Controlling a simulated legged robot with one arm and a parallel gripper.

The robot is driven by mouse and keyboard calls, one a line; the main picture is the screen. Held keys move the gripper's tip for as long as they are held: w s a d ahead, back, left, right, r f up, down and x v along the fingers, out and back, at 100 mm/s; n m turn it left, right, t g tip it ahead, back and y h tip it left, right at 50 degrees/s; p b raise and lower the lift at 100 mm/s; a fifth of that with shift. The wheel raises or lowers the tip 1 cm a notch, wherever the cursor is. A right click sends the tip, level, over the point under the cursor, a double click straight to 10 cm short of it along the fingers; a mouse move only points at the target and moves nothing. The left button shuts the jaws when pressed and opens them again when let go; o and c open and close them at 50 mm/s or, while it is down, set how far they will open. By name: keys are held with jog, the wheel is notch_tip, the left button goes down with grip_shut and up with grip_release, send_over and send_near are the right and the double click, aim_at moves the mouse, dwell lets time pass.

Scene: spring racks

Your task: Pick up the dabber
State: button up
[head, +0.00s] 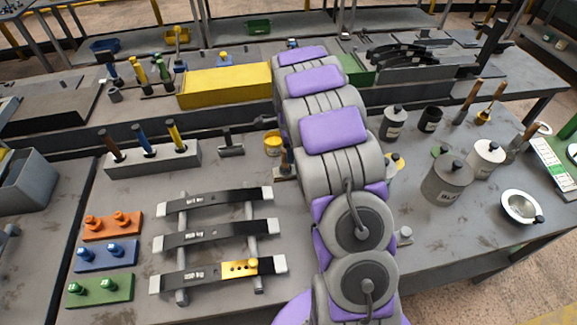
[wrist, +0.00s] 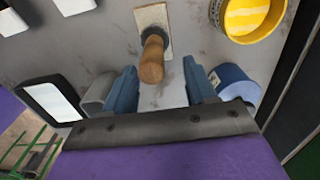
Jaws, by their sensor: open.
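The dabber, as I take it, has a wooden handle (wrist: 152,62) standing on a dark collar and a pale flat base. In the wrist view it is at the upper middle, its handle end pointing toward me. My gripper (wrist: 160,68) is open, with one blue finger on each side of the handle. There is a gap on each side, and I see no contact. My gripper is not clearly visible there.
A round yellow tin (wrist: 257,8) stands close to the dabber, to the right in the wrist view. A blue round object (wrist: 234,80) is beside the right finger. In the head view, a spring rack (head: 250,225) lies left of my arm, and canisters (head: 447,180) stand right.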

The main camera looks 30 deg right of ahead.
aim_at(282, 150)
jog(key=shift+a+f, duration=0.95)
jog(key=shift+a+r, duration=0.1)
jog(key=shift+a, duration=0.35)
jog(key=shift+c, duration=0.4)
jog(key=shift+d, duration=0.15)
jog(key=shift+c, duration=0.9)
jog(key=shift+d, duration=0.7)
jog(key=shift+c, duration=1.4)
jog(key=shift+d, duration=0.25)
jog(key=c, duration=0.3)
jog(key=shift+a, duration=0.45)
grip_shut()
jog(key=shift+a, duration=0.4)
jog(key=shift+d+r, duration=0.15)
jog(key=r, duration=0.1)
jog(key=d+r, duration=0.1)
jog(key=r, duration=0.1)
jog(key=shift+d+r+p, duration=0.1)
jog(key=shift+p, duration=0.3)
jog(key=r, duration=0.3)
jog(key=a+r+p, duration=0.1)
jog(key=r, duration=0.2)
jog(key=shift+a+r, duration=0.15)
jog(key=shift+r, duration=0.1)
jog(key=shift+d+f, duration=0.1)
jog(key=shift+d, duration=0.4)
